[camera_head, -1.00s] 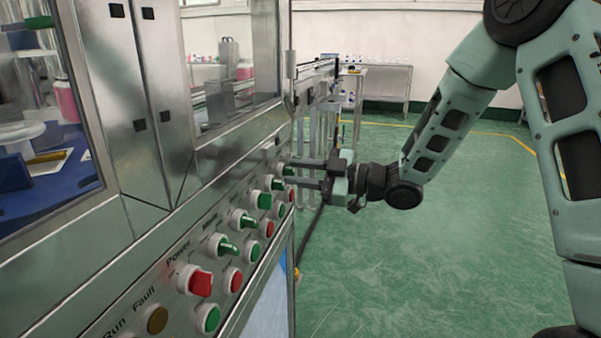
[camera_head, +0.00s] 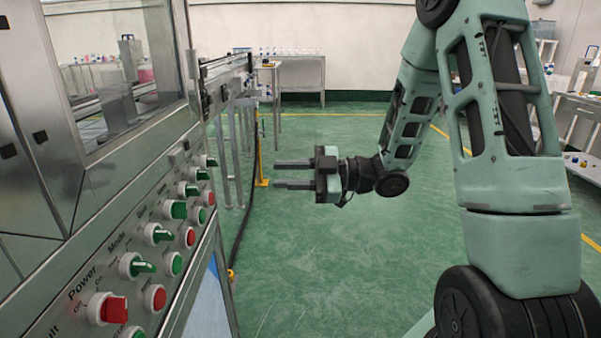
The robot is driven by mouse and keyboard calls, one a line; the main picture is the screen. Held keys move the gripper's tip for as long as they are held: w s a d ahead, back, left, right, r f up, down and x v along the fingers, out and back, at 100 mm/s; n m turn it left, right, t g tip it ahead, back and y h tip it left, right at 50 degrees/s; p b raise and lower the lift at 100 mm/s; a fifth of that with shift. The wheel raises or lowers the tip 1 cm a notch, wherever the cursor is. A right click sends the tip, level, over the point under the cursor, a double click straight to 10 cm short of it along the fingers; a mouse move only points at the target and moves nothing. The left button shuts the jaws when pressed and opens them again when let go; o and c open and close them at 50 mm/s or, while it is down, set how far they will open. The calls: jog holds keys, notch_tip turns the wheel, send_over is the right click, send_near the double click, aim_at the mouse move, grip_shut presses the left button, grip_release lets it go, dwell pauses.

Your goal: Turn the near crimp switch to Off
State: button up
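The control panel (camera_head: 62,291) on the machine's front carries a row of selector switches. The nearest is a red switch (camera_head: 108,308) labelled Power. Behind it are a green switch (camera_head: 139,266) by the label Mode, and further green switches (camera_head: 158,234), (camera_head: 175,209), (camera_head: 188,189) and (camera_head: 209,161). The labels of the farther switches are too small to read, so I cannot tell which is the near crimp switch or its setting. My gripper (camera_head: 276,175) is open and empty, its two fingers pointing left toward the panel, with a clear gap between them and the switches.
Red and green push buttons (camera_head: 154,297) run below the switches. A conveyor frame (camera_head: 228,66) stands past the machine's far end, with a yellow post (camera_head: 262,150) and a dark cable (camera_head: 242,215) near it. Green floor (camera_head: 330,260) is free under and around my gripper.

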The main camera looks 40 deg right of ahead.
jog(key=shift+v, duration=1.35)
jog(key=w+a+f+m+g+h, duration=0.1)
jog(key=w+a+f+m+h, duration=0.1)
jog(key=a+h, duration=0.35)
jog(key=w+a+f+m+h, duration=0.2)
jog(key=w+a+m+h, duration=0.15)
jog(key=a, duration=0.25)
jog(key=s+a+f+m+g+h, duration=0.1)
jog(key=s+a+m+g+h, duration=0.3)
jog(key=s, duration=1)
jog(key=s+a+f+g+h, duration=0.1)
jog(key=s+a+g, duration=0.45)
jog(key=s, duration=0.85)
notch_tip(320, 180, up, 21)
jog(key=p, duration=2)
jog(key=shift+d+p, duration=0.15)
jog(key=shift+p, duration=0.15)
jog(key=shift+f, duration=0.15)
